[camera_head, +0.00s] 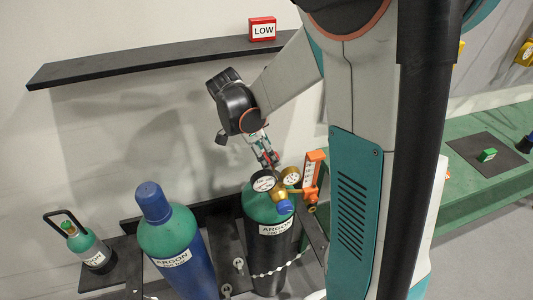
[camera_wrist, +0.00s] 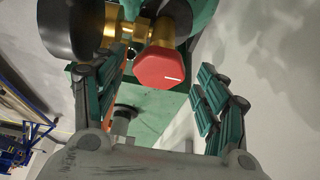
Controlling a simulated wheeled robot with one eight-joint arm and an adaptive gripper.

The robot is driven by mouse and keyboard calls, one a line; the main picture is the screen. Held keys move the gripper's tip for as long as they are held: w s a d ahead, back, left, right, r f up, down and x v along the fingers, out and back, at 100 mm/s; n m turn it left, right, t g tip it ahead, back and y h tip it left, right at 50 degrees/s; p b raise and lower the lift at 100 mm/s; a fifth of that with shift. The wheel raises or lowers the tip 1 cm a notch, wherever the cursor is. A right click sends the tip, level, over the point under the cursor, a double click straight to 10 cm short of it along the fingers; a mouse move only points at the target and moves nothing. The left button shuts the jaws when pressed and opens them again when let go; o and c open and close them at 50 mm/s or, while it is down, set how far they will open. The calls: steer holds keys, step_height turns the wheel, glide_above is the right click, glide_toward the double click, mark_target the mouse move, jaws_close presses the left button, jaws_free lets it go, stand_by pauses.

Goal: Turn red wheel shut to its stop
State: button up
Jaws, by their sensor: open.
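The red wheel (camera_wrist: 163,68) is a faceted knob with a short white line on its face, on a brass valve (camera_wrist: 128,30). It sits between the finger ends of my gripper (camera_wrist: 158,86) in the wrist view. The fingers are open, with a visible gap between the wheel and the right finger; whether the left finger touches the valve side I cannot tell. In the head view my gripper (camera_head: 268,155) is above the top of the black argon cylinder (camera_head: 272,250), where a small red patch shows by the fingers. The wheel is mostly hidden there.
A gauge (camera_head: 263,182), a blue knob (camera_head: 285,207) and an orange flowmeter (camera_head: 313,175) crowd the cylinder top. A blue argon cylinder (camera_head: 187,257) and a small green cylinder (camera_head: 87,246) stand left. A black shelf (camera_head: 150,62) holding a LOW sign (camera_head: 262,29) is above.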

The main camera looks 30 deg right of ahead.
steer(key=v, duration=0.2)
steer(key=shift+w+a+r, duration=0.1)
steer(key=shift+a+r, duration=0.1)
steer(key=shift+a, duration=0.2)
steer(key=w+a, duration=0.3)
steer(key=a, duration=0.8)
steer(key=shift+f, duration=0.1)
